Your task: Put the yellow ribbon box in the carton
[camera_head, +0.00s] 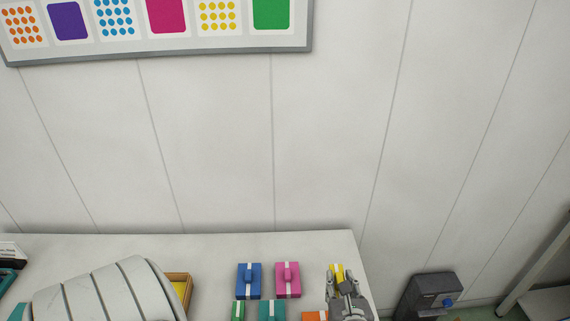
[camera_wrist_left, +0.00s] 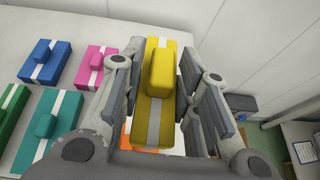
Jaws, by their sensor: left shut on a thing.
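The yellow ribbon box (camera_wrist_left: 158,65), with a white band and a raised yellow block on top, sits between the fingers of my left gripper (camera_wrist_left: 163,85) in the left wrist view. The gripper is shut on it. In the head view, the box (camera_head: 337,271) shows just beyond my left gripper (camera_head: 346,286), near the right end of the white table. A tan open-topped box (camera_head: 190,287), which looks like the carton, stands at the left with something yellow inside. My white arm hides much of it. My right gripper is not in view.
Blue (camera_head: 248,281), pink (camera_head: 287,279), green (camera_head: 238,310), teal (camera_head: 271,311) and orange (camera_head: 314,316) ribbon boxes stand on the table (camera_head: 222,250) between the tan box and my gripper. A dark grey unit (camera_head: 427,292) stands right of the table.

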